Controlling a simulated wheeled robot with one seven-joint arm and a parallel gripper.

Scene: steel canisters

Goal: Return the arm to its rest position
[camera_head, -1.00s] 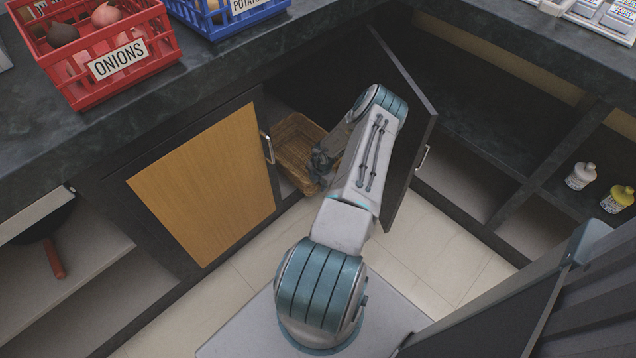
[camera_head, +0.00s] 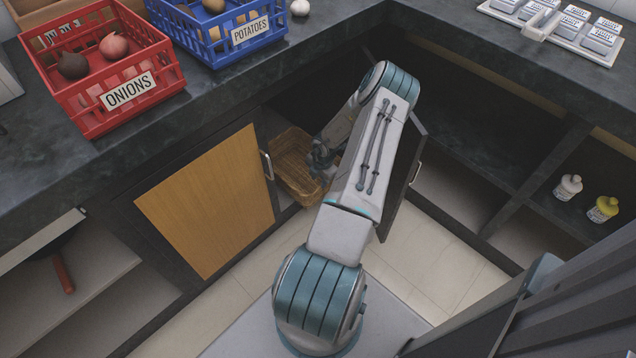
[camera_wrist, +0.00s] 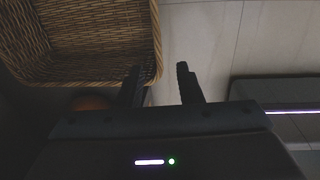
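In the head view my gripper (camera_head: 322,160) is partly hidden by my forearm, near the open lower cabinet. A wicker basket (camera_wrist: 75,75) lies beside the left finger in the wrist view; I cannot tell whether they touch. The basket (camera_head: 295,160) also shows in the head view, in the cabinet opening left of my gripper.
An open dark cabinet door (camera_head: 408,180) stands close to the right of my arm. A closed wooden door (camera_head: 215,205) is at left. A red onion crate (camera_head: 100,75) and a blue potato crate (camera_head: 215,35) stand on the counter. Tiled floor (camera_head: 440,250) is clear.

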